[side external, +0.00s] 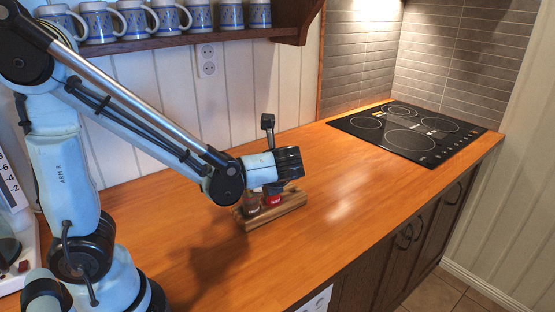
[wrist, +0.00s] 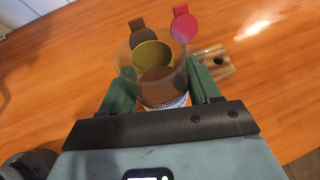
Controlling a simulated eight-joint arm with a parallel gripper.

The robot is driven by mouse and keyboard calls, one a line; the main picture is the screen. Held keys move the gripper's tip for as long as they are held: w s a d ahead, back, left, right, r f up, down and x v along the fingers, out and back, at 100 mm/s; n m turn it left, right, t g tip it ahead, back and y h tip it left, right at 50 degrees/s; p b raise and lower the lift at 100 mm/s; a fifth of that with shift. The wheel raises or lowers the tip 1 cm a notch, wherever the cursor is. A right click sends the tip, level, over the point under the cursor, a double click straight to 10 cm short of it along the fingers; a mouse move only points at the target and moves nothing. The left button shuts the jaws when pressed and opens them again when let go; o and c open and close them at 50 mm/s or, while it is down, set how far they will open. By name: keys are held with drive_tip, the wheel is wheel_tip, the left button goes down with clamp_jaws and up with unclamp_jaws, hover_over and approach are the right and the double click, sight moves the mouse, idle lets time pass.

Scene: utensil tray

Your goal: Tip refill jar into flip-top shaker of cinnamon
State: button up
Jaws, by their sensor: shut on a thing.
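My gripper (wrist: 160,92) is shut on a clear refill jar (wrist: 178,68) with brown contents, between its green fingers. In the side view my gripper (side external: 287,163) is above the wooden rack, and the jar cannot be made out. Beyond the jar in the wrist view are a brown flip lid (wrist: 143,34) and a red flip lid (wrist: 183,24), both standing open. An olive-yellow round part (wrist: 152,54) shows at the jar's mouth; I cannot tell what it belongs to. In the side view a dark brown shaker (side external: 251,205) and a red shaker (side external: 273,199) stand in the rack, partly hidden. Which holds cinnamon is unclear.
The wooden rack (side external: 283,213) has an empty hole at its right end in the wrist view. The counter (side external: 345,190) around it is mostly clear. A black cooktop (side external: 410,132) lies at the far right. A shelf (side external: 190,40) with several blue mugs hangs on the wall.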

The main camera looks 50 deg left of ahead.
drive_tip(key=shift+r, duration=2)
